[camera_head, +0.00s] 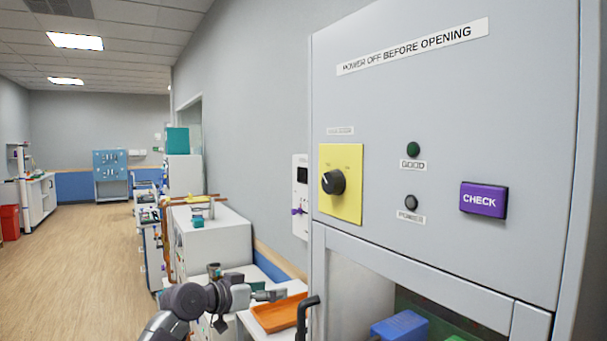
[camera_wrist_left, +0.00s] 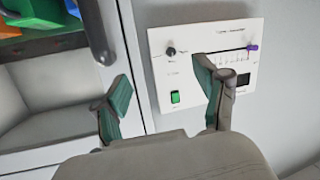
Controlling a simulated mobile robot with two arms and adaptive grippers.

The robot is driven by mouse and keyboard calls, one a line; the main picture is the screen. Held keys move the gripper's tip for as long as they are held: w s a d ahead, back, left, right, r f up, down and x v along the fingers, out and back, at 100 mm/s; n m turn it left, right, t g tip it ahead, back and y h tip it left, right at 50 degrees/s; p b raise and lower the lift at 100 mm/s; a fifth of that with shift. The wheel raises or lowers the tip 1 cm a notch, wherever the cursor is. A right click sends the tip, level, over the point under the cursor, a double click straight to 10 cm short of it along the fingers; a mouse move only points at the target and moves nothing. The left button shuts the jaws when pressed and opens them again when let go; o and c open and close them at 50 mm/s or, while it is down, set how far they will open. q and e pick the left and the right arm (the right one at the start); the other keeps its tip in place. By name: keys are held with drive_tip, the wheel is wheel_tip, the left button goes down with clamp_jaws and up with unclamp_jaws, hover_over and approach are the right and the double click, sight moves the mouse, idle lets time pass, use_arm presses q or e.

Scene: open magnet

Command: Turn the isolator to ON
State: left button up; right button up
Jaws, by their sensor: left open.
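The isolator is a black rotary knob (camera_head: 333,182) on a yellow plate (camera_head: 350,208) on the grey cabinet front (camera_head: 440,130). Its markings are too small to read, so I cannot tell which position it points to. My left gripper (camera_head: 270,295) is low and left of the isolator, apart from it, in front of an orange tray. In the left wrist view my left gripper (camera_wrist_left: 165,95) is open and empty, its two fingers spread before a white wall panel. The isolator is not in the wrist view. My right gripper is not in view.
Beside the isolator are a green GOOD lamp (camera_head: 413,149), a dark lamp (camera_head: 411,202) and a purple CHECK button (camera_head: 483,200). A white wall panel (camera_wrist_left: 200,65) has a slider and green switch. A dark handle (camera_head: 305,318) sticks out below. Open floor lies left.

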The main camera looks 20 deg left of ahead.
use_arm(q)
drive_tip(key=s+d+r+m+h, duration=0.2)
drive_tip(key=s+r+m+h, duration=0.15)
drive_tip(key=r, duration=1.15)
drive_tip(key=m+h+p, duration=0.2)
drive_tip(key=m, duration=0.1)
approach(327, 181)
drive_tip(key=p+x, duration=0.6)
drive_tip(key=x, duration=0.2)
drive_tip(key=shift+w+d+r, duration=0.15)
drive_tip(key=shift+d, duration=0.05)
drive_tip(key=shift+w+d, duration=0.35)
drive_tip(key=shift+w, duration=0.1)
drive_tip(key=c, duration=1.1)
drive_tip(key=shift+m, duration=0.25)
drive_tip(key=shift+c, duration=0.2)
